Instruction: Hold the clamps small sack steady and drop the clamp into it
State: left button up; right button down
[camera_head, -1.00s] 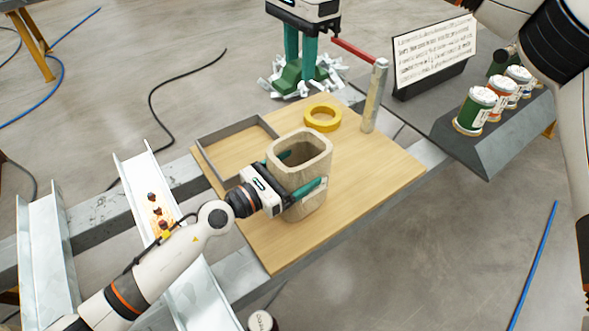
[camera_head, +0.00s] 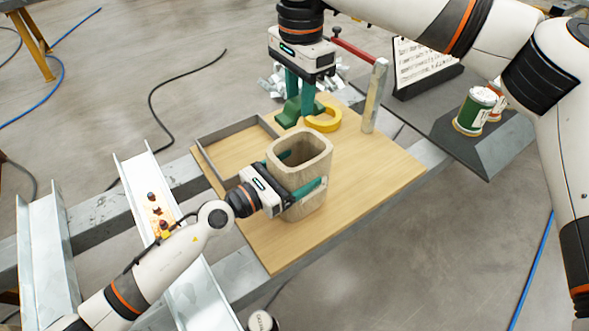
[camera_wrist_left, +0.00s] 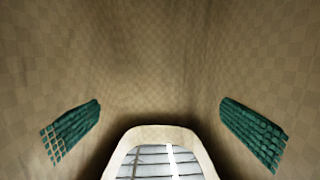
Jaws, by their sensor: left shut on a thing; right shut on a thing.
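The small sack (camera_head: 303,190) is beige, open at the top, and stands upright on the wooden board in the head view. My left gripper (camera_head: 304,171) is shut on it, one finger on each side. The left wrist view shows the sack's tan wall (camera_wrist_left: 160,65) filling the frame between the teal fingers (camera_wrist_left: 160,133).
A grey-edged tray (camera_head: 232,133) is behind left of the sack. An upright post (camera_head: 374,95) with a red bar stands at the right back. Silvery pieces (camera_head: 268,84) lie beyond the board; cans (camera_head: 475,110) stand right.

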aim_at(299, 122)
jog(key=shift+f, duration=2.9)
jog(key=c, duration=1)
grip_release()
jog(key=shift+o, duration=0.2)
notch_tip(299, 122, up, 12)
jog(key=shift+r, duration=0.1)
pick_arm(q)
jog(key=o, duration=0.8)
jog(key=shift+o, duration=0.2)
